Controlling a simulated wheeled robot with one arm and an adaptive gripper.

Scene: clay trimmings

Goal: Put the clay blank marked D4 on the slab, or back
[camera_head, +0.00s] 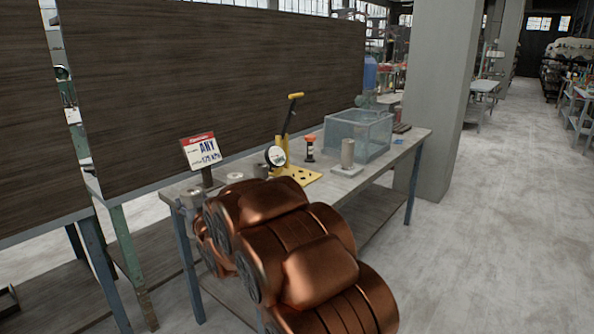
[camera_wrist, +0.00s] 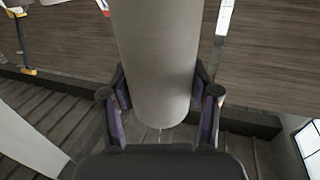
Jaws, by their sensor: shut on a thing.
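My gripper (camera_wrist: 160,92) is shut on a plain grey clay cylinder (camera_wrist: 157,50) in the wrist view. Its fingers press on both sides, and the cylinder reaches past the top of the picture. No D4 mark shows on its visible side. In the head view my copper-coloured arm covers the near left of the table, and I cannot make out the gripper there. Another grey cylinder (camera_head: 347,152) stands upright on a pale flat slab (camera_head: 346,171) near the table's front right. Grey blanks (camera_head: 235,178) stand at the left, partly hidden by my arm.
A yellow press (camera_head: 297,175) with a lever and a round gauge (camera_head: 275,156) stands mid-table. Some tabletop (camera_head: 405,152) is bare at the right.

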